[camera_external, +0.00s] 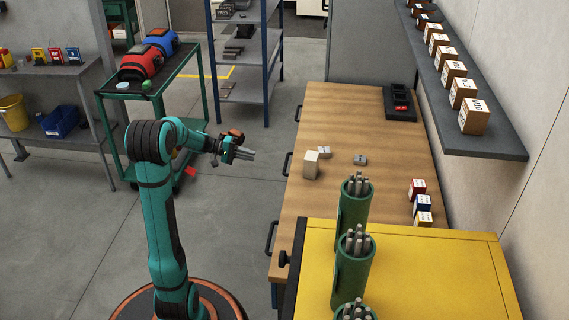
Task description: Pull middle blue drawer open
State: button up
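My gripper (250,155) is at the end of my teal arm, in the air to the left of the wooden workbench (345,115). Its grey fingers point right, with a narrow gap between them and nothing in it. Three dark handles stick out along the bench's left side: a far one (298,113), a middle one (288,163) and a near one (271,237). The fingertips are apart from the middle handle, a short way to its left. The drawer fronts are mostly hidden under the top's edge, so I cannot see their colour.
Small blocks (311,165) lie on the bench. A yellow cabinet (440,270) with green rod holders (353,215) stands at the near right. A green cart (170,90) stands behind my arm.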

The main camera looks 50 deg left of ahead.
aim_at(286, 163)
jog(key=x, duration=1.6)
grip_shut()
